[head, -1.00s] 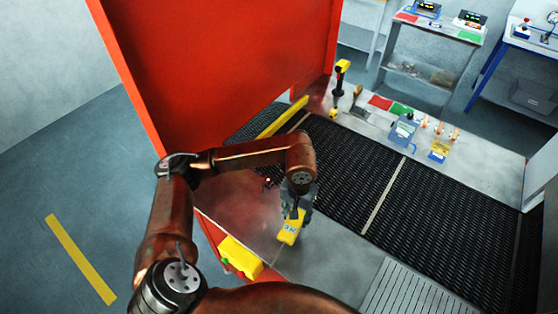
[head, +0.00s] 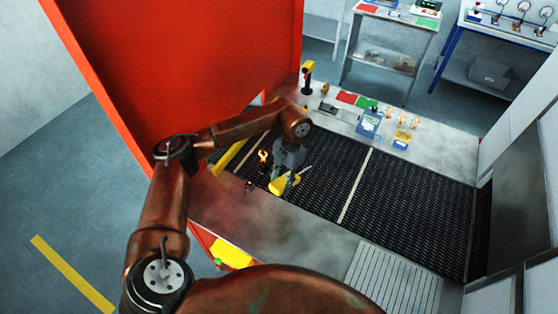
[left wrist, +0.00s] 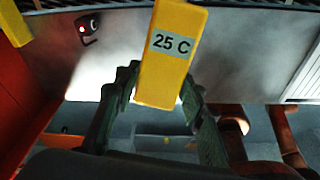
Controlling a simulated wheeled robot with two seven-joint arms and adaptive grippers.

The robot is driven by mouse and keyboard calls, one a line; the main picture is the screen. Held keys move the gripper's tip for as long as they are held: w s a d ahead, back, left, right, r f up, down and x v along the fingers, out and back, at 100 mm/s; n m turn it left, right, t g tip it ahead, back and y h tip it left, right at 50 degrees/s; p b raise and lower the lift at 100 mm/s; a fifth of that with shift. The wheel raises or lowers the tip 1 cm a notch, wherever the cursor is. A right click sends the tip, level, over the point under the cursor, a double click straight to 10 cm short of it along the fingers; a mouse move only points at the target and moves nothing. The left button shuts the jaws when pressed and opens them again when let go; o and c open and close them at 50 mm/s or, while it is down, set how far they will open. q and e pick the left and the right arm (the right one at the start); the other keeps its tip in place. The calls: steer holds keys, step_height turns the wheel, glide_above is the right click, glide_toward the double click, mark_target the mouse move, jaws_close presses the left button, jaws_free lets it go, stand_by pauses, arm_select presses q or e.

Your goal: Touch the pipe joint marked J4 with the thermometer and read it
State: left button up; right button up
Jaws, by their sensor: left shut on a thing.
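My left gripper (head: 288,172) is shut on the yellow thermometer (head: 282,186), held over the near left end of the dark mesh belt. A thin pale probe sticks out from it toward the upper right. In the left wrist view the thermometer (left wrist: 168,75) sits between the fingers and its display reads 25 C. Several copper-coloured fittings (head: 402,119), possibly the pipe joints, stand on the far ledge, well apart from the probe. Their marks are too small to read, so I cannot tell which is J4. My right gripper is not in view.
A tall red panel (head: 180,60) rises at the left. On the far ledge are a yellow-topped upright tool (head: 307,76), red and green pads, a blue-grey box (head: 369,124) and a yellow block (head: 403,136). The mesh belt (head: 415,205) is clear to the right.

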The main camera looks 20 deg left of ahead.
arm_select(q)
steer(key=w+n+h+p, duration=0.1)
steer(key=n, duration=0.2)
steer(key=a+r+n+p, duration=0.1)
steer(key=n, duration=0.2)
steer(key=w+a+r+n+h+p, duration=0.1)
steer(key=n, duration=0.2)
steer(key=shift+w+r+n+g+h, duration=0.25)
steer(key=shift+w+n+g+h, duration=0.05)
steer(key=shift+w, duration=0.05)
steer(key=n, duration=0.2)
steer(key=w+n+h+p, duration=0.1)
steer(key=shift+a+r, duration=0.25)
steer(key=shift+r, duration=0.05)
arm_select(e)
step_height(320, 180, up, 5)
arm_select(q)
step_height(320, 180, down, 7)
steer(key=n+b, duration=0.2)
steer(key=b, duration=0.2)
steer(key=shift+w+t+h, duration=0.2)
steer(key=shift+t+h, duration=0.1)
steer(key=shift+t, duration=0.1)
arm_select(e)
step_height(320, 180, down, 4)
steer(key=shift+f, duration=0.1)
